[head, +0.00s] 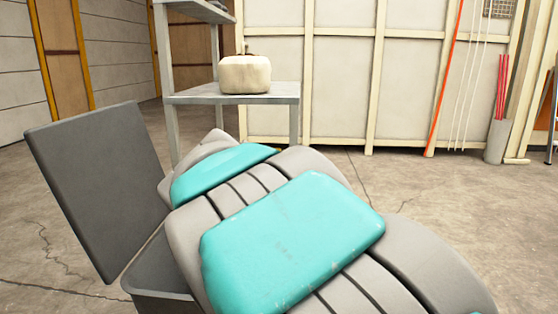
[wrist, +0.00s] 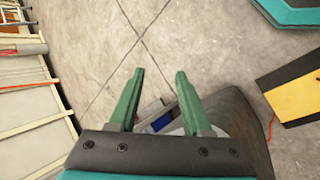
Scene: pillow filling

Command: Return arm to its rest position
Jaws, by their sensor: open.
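My gripper (wrist: 158,74) shows in the wrist view with its two green fingers apart. Bare concrete floor shows between the fingertips, and nothing is held. My grey and teal arm fills the lower middle of the head view. The gripper itself does not show in the head view.
A dark grey bin (head: 160,278) with its lid raised stands at the left, partly hidden by my arm. A grey metal shelf (head: 190,98) behind holds a cream rounded object (head: 245,75). A grey pot (head: 497,141) with red rods stands at the right wall. Floor at right is clear.

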